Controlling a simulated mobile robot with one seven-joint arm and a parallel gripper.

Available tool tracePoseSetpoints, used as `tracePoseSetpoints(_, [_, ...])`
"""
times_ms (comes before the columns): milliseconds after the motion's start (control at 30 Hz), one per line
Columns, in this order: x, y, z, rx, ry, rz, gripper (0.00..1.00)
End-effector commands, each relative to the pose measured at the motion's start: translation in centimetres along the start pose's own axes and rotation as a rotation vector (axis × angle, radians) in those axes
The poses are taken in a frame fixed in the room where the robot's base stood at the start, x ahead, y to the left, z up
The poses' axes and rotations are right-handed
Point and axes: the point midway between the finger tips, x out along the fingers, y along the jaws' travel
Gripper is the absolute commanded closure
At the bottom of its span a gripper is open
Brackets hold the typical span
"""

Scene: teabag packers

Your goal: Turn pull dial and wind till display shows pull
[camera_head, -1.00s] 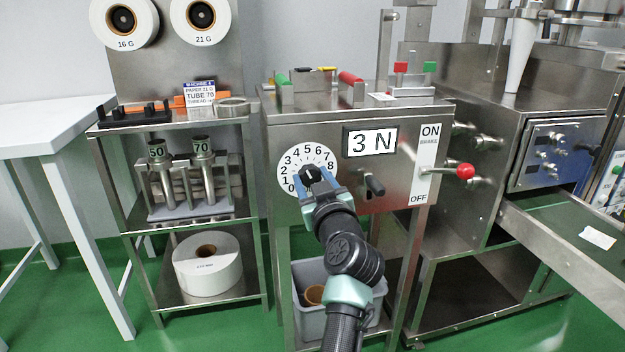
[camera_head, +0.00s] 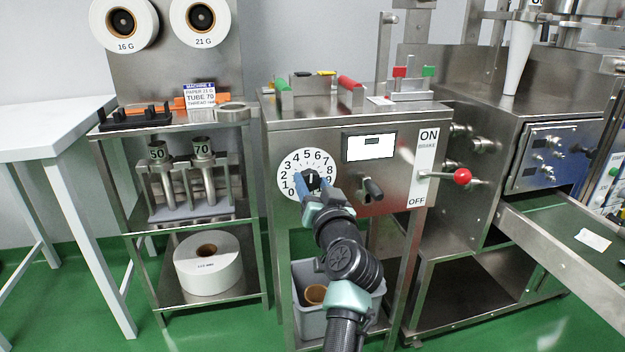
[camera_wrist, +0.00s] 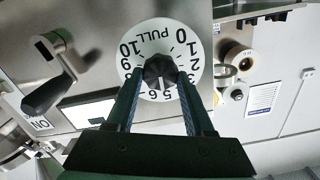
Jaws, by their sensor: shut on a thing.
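The white round pull dial (camera_head: 293,165) is on the front of the steel machine, with numbers around its edge. Its black knob (camera_head: 312,180) has a white mark pointing up, near 5. In the wrist view the dial (camera_wrist: 135,68) shows upside down with the word PULL near 0 and 10. My gripper (camera_head: 313,186) is shut on the knob (camera_wrist: 160,70), one blue finger on each side. The display (camera_head: 369,155) is white with only a small dark mark near its top. The black winding crank (camera_head: 374,189) is below the display, apart from my gripper; it also shows in the wrist view (camera_wrist: 48,93).
An ON/OFF brake lever with a red ball (camera_head: 462,175) sticks out right of the crank. A grey bin (camera_head: 312,325) stands under the machine. A steel shelf (camera_head: 188,298) with rolls and tubes stands left, and a green conveyor (camera_head: 555,232) is at right.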

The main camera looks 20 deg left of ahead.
Motion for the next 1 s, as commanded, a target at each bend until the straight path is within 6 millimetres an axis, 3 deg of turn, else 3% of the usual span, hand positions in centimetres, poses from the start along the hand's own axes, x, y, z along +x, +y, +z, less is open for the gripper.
tracePoseSetpoints(600, [-0.03, 0.2, 0.02, 0.578, -0.003, 0.002, 1.0])
tracePoseSetpoints(1000, [-0.02, 0.26, 0.18, 0.82, -0.003, 0.001, 1.0])
